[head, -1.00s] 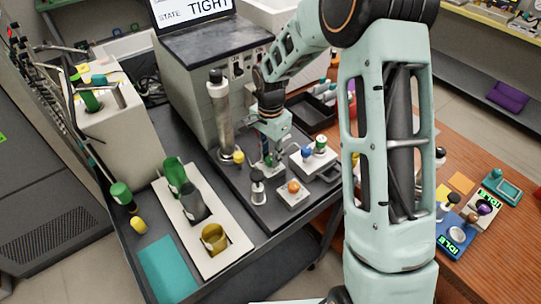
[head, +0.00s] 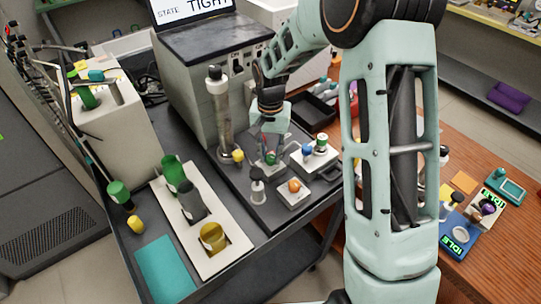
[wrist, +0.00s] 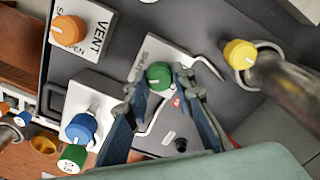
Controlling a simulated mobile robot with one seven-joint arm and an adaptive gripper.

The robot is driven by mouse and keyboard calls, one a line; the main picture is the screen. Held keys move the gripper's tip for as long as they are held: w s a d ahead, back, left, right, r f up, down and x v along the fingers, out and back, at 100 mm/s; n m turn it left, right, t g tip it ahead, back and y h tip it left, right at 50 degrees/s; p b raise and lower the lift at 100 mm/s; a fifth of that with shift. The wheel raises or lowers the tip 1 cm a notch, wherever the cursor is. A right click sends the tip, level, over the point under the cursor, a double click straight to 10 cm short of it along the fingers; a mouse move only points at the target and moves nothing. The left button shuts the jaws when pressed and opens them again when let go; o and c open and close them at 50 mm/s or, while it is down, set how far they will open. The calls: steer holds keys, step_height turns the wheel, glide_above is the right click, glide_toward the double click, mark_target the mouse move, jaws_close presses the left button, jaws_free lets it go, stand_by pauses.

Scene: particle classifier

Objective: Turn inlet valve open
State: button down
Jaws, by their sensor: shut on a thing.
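A small round green knob (wrist: 159,75) sits on a light plate with partly hidden lettering; I cannot read whether it is marked inlet. My gripper (wrist: 155,82) has its two blue-grey fingers closed on either side of this knob. In the head view my gripper (head: 270,152) points down at the green knob (head: 271,159) on the dark tray, and its fingers partly cover it. An orange knob (wrist: 67,30) on a plate marked VENT is apart from the gripper. A yellow knob (wrist: 239,54) sits at the foot of a metal cylinder (head: 222,120).
A blue knob (wrist: 81,127) and another green knob (wrist: 72,158) stand on a white block close to the fingers. A small stoppered flask (head: 258,188) stands near the orange knob. A white bottle rack (head: 208,258) lies to the left.

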mark_target(270, 156)
steer(key=n, duration=0.5)
steer(key=shift+n+b, duration=0.3)
steer(key=n, duration=0.5)
steer(key=shift+n, duration=0.3)
steer(key=c, duration=1.7)
jaws_free()
steer(key=shift+o, duration=0.2)
step_height(270, 156, up, 12)
